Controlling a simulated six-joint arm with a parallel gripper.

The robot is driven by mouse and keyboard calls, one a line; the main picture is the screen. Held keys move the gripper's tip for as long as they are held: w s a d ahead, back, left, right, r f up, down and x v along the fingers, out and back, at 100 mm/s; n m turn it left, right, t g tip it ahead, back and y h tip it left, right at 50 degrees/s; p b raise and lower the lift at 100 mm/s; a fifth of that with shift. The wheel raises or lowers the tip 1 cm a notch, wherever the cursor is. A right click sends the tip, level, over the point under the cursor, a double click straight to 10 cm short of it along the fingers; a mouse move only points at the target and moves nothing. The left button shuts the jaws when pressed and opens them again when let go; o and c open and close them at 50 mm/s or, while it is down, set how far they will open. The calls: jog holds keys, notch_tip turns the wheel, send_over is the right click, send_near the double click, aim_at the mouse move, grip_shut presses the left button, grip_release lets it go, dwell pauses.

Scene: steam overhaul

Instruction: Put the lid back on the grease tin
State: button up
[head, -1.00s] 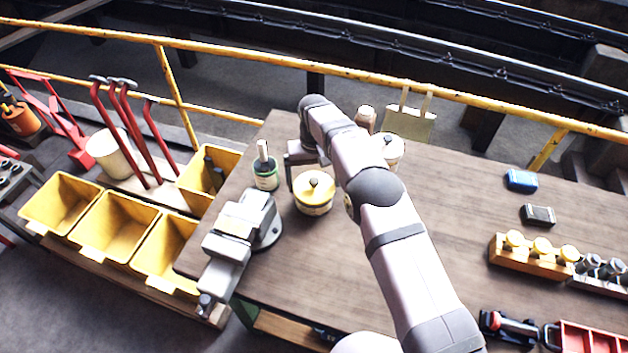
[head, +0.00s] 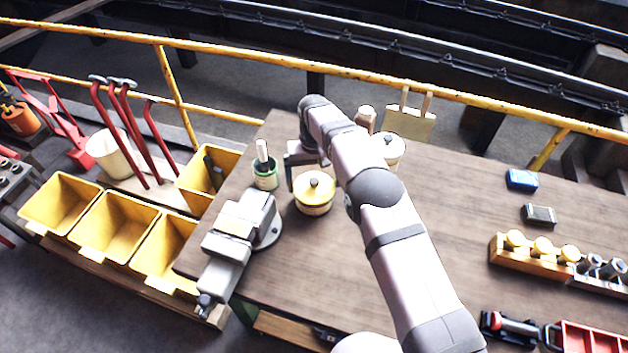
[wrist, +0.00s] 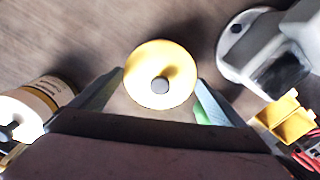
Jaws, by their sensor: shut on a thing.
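The yellow lid (wrist: 148,62) with its small knob lies between my gripper's two fingers in the wrist view, and the fingers are shut on it at opposite sides of the rim. In the head view the lid (head: 320,184) is at the top of the cream and yellow grease tin (head: 314,208), which stands on the bench. The lid looks level over the tin; I cannot tell if it is fully seated. The tin's body is hidden under the lid in the wrist view. My gripper (wrist: 160,76) points down, and my arm covers part of it in the head view.
A green jar (head: 265,180) stands close left of the tin, and a grey vise (head: 240,225) sits nearer the bench's left edge. Another pale tin (head: 392,150) stands behind my arm; it also shows in the wrist view (wrist: 38,100). The middle of the bench is clear.

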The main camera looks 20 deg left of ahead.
dwell(0.8)
jog(key=o, duration=0.7)
jog(key=shift+r+p, duration=2.05)
jog(key=shift+r, duration=1.45)
grip_shut()
